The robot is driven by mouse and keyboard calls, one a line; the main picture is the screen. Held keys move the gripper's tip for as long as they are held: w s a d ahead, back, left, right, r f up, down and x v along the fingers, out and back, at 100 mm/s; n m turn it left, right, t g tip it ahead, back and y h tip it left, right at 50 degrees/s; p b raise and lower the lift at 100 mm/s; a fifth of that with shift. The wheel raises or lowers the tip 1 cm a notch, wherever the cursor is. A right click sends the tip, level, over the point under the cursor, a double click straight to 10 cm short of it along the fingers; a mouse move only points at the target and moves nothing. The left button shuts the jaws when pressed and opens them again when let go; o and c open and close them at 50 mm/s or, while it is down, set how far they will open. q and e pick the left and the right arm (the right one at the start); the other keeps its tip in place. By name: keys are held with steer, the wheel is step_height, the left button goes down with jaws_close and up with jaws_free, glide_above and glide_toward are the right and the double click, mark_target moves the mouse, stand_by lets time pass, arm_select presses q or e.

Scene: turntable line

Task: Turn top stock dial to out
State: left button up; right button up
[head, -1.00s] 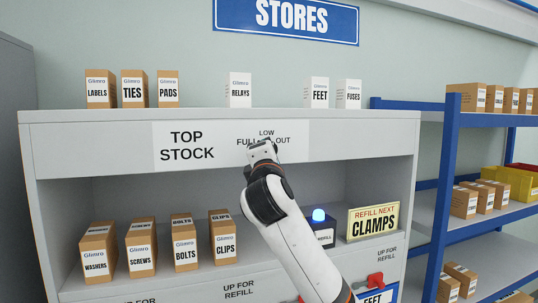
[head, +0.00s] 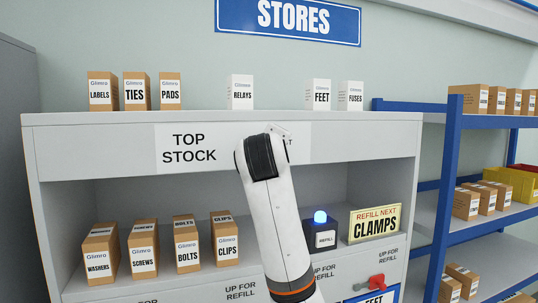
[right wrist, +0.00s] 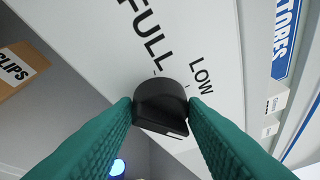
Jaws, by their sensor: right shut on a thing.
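The top stock dial is a black knob (right wrist: 160,98) on the white label plate (head: 190,132) of the shelf's top panel. In the right wrist view my right gripper (right wrist: 162,112) is shut on the knob, with a green finger pad on each side. The words FULL and LOW show beside the knob, each with a tick mark; OUT is out of that view. I cannot tell clearly which mark the dial points to. In the head view my right wrist (head: 262,158) hides the dial and most of its words. My left gripper is not in view.
Boxes such as RELAYS (head: 240,92) stand on top of the unit. Below are boxes such as CLIPS (head: 226,245), a blue-lit refill device (head: 325,238) and a CLAMPS sign (head: 375,223). A blue rack (head: 450,190) stands at the right.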

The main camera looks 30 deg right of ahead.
steer(key=shift+f+m+y, duration=0.1)
steer(key=shift+m+y, duration=0.2)
steer(key=shift+m, duration=0.3)
steer(key=shift+f, duration=0.1)
steer(key=o, duration=0.9)
steer(key=shift+o, duration=0.3)
steer(key=shift+s+d, duration=0.1)
steer(key=b+v, duration=0.5)
steer(key=v, duration=0.7)
steer(key=shift+r, duration=0.3)
